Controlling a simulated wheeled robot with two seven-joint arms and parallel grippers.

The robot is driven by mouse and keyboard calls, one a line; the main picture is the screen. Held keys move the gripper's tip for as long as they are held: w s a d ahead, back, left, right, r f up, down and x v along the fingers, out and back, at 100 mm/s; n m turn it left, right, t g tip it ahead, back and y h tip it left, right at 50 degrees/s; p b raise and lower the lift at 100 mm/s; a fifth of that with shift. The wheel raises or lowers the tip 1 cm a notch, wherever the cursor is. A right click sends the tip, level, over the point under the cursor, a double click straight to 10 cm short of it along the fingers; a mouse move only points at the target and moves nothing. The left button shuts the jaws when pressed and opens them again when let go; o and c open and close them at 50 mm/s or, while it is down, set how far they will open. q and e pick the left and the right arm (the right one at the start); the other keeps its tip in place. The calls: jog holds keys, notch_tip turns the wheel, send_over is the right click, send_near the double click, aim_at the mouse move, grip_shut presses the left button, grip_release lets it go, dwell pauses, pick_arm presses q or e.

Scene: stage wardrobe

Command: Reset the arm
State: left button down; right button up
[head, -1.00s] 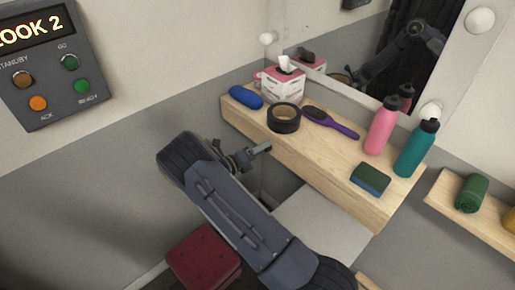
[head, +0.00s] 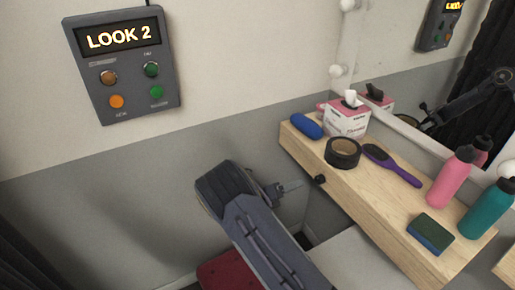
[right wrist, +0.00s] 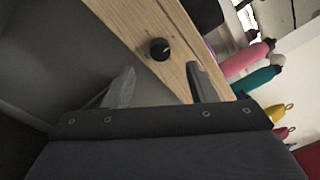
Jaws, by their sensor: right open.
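My right arm reaches up from the bottom of the head view. Its gripper (head: 290,187) is in front of and slightly below the wooden shelf's front edge, close to a small black knob (head: 320,180) but apart from it. In the right wrist view the two fingers of the gripper (right wrist: 160,88) stand wide apart with nothing between them. The black knob (right wrist: 159,49) shows beyond the fingertips on the shelf's front face. My left gripper is not in view.
The wooden shelf (head: 385,232) carries a blue case (head: 307,126), tissue box (head: 347,120), black tape roll (head: 342,153), purple hairbrush (head: 392,165), sponge (head: 430,233), pink bottle (head: 450,178) and teal bottle (head: 487,210). A control panel (head: 122,65) reads "LOOK 2". A red stool (head: 222,272) stands below.

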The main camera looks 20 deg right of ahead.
jog(key=s+r+m+g+y, duration=0.4)
jog(key=s+m+y, duration=0.9)
jog(key=s+m, duration=0.25)
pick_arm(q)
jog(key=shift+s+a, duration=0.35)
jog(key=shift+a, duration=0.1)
pick_arm(e)
jog(key=s+a+r+m+t+y, duration=0.8)
jog(key=s+a+m, duration=0.5)
jog(key=a+m, duration=0.2)
jog(key=shift+s+r+m+t+y, duration=0.4)
jog(key=shift+r+t, duration=0.4)
jog(key=shift+r, duration=0.5)
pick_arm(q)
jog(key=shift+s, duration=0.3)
pick_arm(e)
jog(key=shift+s+a+r, duration=0.2)
jog(key=shift+s+a, duration=0.05)
jog(key=shift+a, duration=0.3)
